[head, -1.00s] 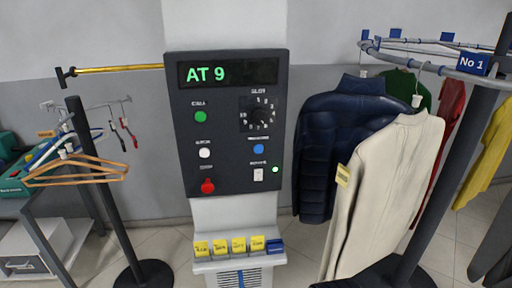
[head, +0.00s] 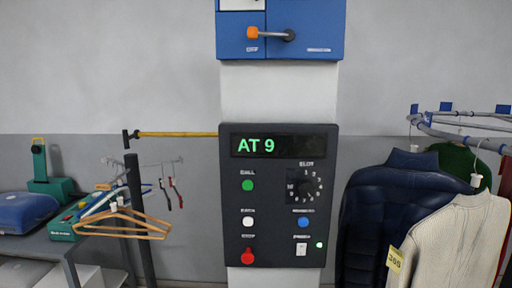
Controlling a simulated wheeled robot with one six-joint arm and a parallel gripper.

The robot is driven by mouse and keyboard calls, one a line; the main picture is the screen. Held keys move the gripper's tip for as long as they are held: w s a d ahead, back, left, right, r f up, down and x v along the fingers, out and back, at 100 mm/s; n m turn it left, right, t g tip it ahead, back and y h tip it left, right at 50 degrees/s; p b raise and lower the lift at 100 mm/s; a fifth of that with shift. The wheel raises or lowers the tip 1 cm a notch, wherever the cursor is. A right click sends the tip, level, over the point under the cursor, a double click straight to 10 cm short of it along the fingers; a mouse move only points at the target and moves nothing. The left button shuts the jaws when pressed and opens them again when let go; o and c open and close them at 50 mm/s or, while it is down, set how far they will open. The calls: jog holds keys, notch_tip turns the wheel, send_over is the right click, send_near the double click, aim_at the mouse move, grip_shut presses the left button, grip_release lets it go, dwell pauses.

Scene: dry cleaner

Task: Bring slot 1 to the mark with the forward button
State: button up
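The dark control panel (head: 262,209) is mounted on a white column in the middle of the head view. Its display (head: 279,146) reads "AT 9" in green. Below it are a green button (head: 248,185), a white button (head: 248,222), a red button (head: 247,257) and a blue button (head: 303,222). A black slot dial (head: 306,188) sits at the right, with a white switch (head: 300,249) and a lit green lamp beneath. The button labels are too blurred to read. The slot 1 mark is not visible here. My gripper is not in view.
A conveyor rail (head: 460,140) with a navy jacket (head: 376,220) and a cream sweater (head: 458,245) is at the right. A blue box (head: 310,28) with an orange-tipped lever is above the panel. A stand with wooden hangers (head: 122,222) is at the left.

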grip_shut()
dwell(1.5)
